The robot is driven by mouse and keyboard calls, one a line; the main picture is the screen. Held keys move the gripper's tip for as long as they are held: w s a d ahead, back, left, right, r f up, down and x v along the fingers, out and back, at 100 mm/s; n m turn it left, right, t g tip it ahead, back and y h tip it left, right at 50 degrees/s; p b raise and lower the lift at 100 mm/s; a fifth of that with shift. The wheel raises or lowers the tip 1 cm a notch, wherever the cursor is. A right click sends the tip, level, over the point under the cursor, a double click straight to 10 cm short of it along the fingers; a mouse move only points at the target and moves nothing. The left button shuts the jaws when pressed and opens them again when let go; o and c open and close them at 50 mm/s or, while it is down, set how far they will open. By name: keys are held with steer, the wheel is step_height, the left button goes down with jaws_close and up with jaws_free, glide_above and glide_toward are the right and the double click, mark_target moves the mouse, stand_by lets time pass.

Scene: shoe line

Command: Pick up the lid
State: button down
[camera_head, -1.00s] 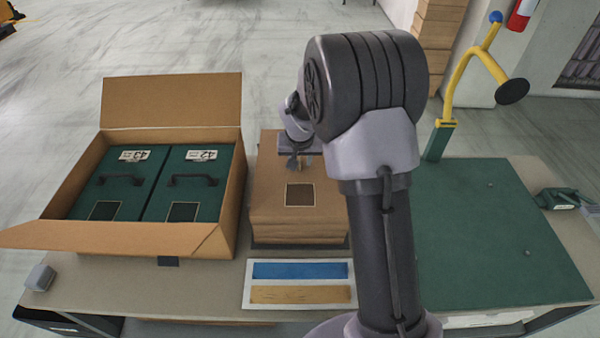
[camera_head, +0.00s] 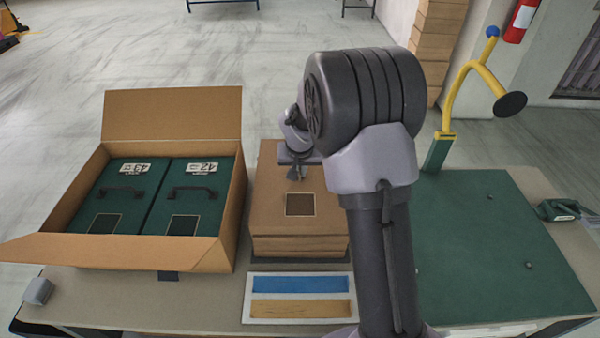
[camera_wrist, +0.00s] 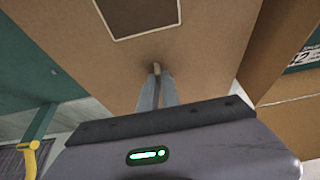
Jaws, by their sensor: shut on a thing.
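The lid (camera_head: 272,215) is a brown cardboard square with a dark, pale-edged patch, on top of a brown stack in the middle of the table. My gripper (camera_head: 297,174) is over the lid's far part, pointing down. In the wrist view its two grey fingers (camera_wrist: 156,80) are closed on the tab. Whether the lid is clear of the layers below cannot be told.
An open carton (camera_head: 150,255) at left holds two green boxes marked 43 and 42. A tray (camera_head: 300,297) with blue and yellow strips lies in front. A green mat (camera_head: 480,250) and yellow stand (camera_head: 483,72) are at right.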

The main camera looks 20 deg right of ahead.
steer(key=r, duration=0.1)
steer(key=r+p, duration=0.1)
steer(key=shift+s+d+r, duration=0.15)
steer(key=shift+s+r, duration=0.1)
steer(key=shift+r, duration=0.1)
steer(key=s+d+p, duration=0.1)
steer(key=s+d, duration=0.1)
steer(key=s, duration=0.2)
steer(key=s+d+p, duration=0.1)
steer(key=s+d, duration=0.1)
steer(key=s, duration=0.2)
steer(key=s+d+r+p, duration=0.1)
steer(key=s, duration=0.4)
steer(key=shift+d, duration=0.4)
steer(key=shift+s+d, duration=0.25)
steer(key=shift+s, duration=0.35)
steer(key=shift+a, duration=0.1)
